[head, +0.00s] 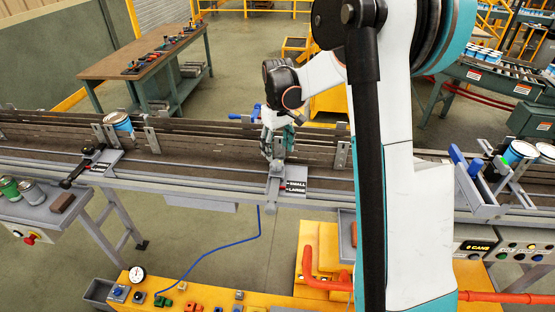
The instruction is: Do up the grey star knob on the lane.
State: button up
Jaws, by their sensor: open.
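My gripper (270,150) is over the conveyor lane (220,179) near the middle of the head view. It points down, close above a grey bracket (273,188) on the lane's near rail. Its fingers are small and dark here, and I see nothing held between them. A black plate marked SMALL and LARGE (297,187) is just right of the bracket. Whether the fingers touch anything is too small to tell.
A blue handle (245,117) is just behind the gripper. A black lever (76,173) sits on the lane at left, and a blue-handled gate (466,172) at right. A blue-and-white can (118,121) stands on the far side. A yellow bench (215,296) is in front.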

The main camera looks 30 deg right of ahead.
aim_at(278, 164)
notch_tip(278, 164, down, 6)
jog(key=shift+r, duration=0.1)
dwell(0.4)
jog(key=c, duration=1.1)
